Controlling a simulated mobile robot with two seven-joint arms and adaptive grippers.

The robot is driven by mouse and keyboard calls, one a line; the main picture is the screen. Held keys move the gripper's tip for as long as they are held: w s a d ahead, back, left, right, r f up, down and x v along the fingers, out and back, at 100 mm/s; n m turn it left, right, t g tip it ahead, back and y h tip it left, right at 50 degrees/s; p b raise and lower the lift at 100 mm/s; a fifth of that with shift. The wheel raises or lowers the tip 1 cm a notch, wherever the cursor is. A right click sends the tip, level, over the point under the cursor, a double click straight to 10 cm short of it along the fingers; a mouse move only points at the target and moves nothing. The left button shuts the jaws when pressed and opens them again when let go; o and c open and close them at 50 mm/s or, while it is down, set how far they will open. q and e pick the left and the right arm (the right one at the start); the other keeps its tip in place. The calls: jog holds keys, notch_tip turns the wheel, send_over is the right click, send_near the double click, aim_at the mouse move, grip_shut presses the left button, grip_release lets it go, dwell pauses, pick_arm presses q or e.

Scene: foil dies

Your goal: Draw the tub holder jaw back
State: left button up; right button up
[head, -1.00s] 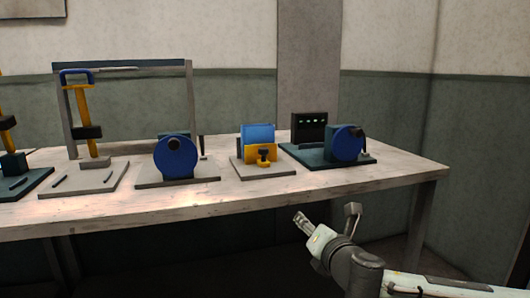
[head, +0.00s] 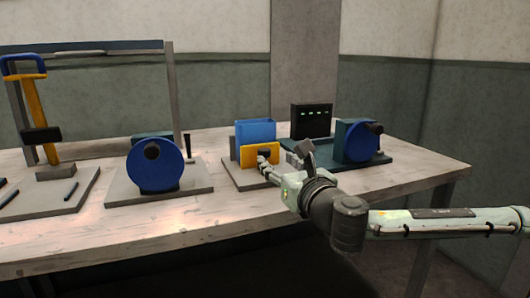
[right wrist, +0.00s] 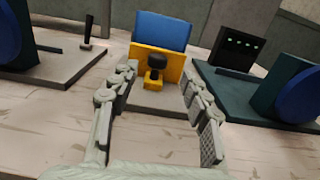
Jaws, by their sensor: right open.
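The tub holder has a yellow jaw (head: 247,157) standing in front of a blue tub (head: 255,131) on a grey base plate. My right gripper (head: 284,157) is just in front of the jaw, open and empty. In the right wrist view its fingers (right wrist: 157,76) lie to either side of the knob, apart from it. In the head view it partly hides the jaw's front. My left gripper is out of view.
A blue wheel on a grey plate (head: 154,167) stands to the left. Another blue wheel (head: 360,143) and a dark box with green lights (head: 311,121) stand on a teal base to the right. The bench front (head: 200,232) is clear.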

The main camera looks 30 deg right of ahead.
aim_at(266, 154)
jog(key=x, duration=0.5)
jog(key=shift+w+p, duration=0.35)
jog(key=shift+p, duration=0.05)
jog(key=shift+w, duration=0.45)
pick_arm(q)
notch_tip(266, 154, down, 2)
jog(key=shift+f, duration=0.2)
pick_arm(e)
jog(key=shift+c, duration=0.2)
grip_shut()
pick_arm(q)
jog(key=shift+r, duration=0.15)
